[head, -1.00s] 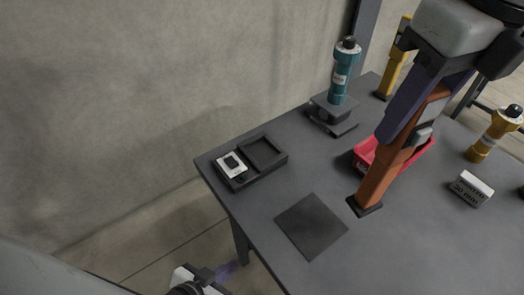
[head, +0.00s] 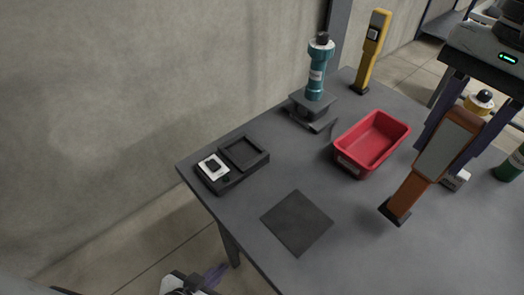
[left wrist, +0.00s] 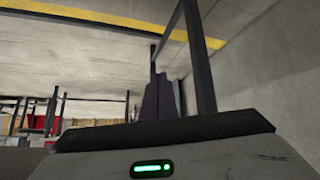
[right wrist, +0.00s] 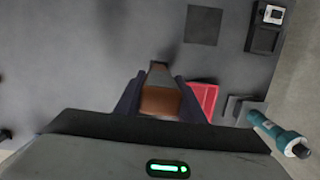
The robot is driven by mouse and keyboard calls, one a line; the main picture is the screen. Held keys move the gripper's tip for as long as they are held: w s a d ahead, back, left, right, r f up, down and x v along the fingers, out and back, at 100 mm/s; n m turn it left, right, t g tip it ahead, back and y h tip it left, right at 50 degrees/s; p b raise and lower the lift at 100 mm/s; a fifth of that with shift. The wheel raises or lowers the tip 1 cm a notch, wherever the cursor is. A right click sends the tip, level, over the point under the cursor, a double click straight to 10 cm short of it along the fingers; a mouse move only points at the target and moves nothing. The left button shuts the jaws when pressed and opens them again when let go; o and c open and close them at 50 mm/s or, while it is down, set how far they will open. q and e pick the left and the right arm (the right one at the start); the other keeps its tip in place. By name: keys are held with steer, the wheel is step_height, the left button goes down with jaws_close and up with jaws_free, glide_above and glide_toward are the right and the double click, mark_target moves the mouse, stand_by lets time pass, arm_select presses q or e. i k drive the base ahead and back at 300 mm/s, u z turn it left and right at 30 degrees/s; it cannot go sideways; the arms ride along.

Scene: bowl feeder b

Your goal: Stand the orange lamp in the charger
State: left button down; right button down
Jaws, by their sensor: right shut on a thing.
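The orange lamp (head: 403,196) is a tall orange bar with a grey panel and a black foot. My right gripper (head: 447,125) is shut on its upper part, and the foot points down over the table right of the red bin; I cannot tell whether it touches. In the right wrist view the lamp (right wrist: 160,101) sits between the fingers (right wrist: 160,95). The black unit that looks like the charger (head: 233,178) lies at the table's left corner, with an empty square recess and a white plate with a black block. My left gripper (head: 215,276) is low, off the table's front edge; its fingers (left wrist: 162,97) are together and empty.
A red bin (head: 349,166) stands mid-table. A teal torch (head: 315,80) stands on a grey stepped block (head: 309,118); a yellow lamp (head: 370,55) stands behind. A dark square mat (head: 297,222) lies in front. A yellow torch (head: 480,102) and green item (head: 512,164) are at right.

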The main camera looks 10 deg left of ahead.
mark_target(243, 153)
steer(key=k, duration=1)
steer(key=u, duration=1.95)
steer(key=i, duration=1.2)
steer(key=z, duration=1.95)
steer(key=i, duration=0.5)
steer(key=z, duration=0.05)
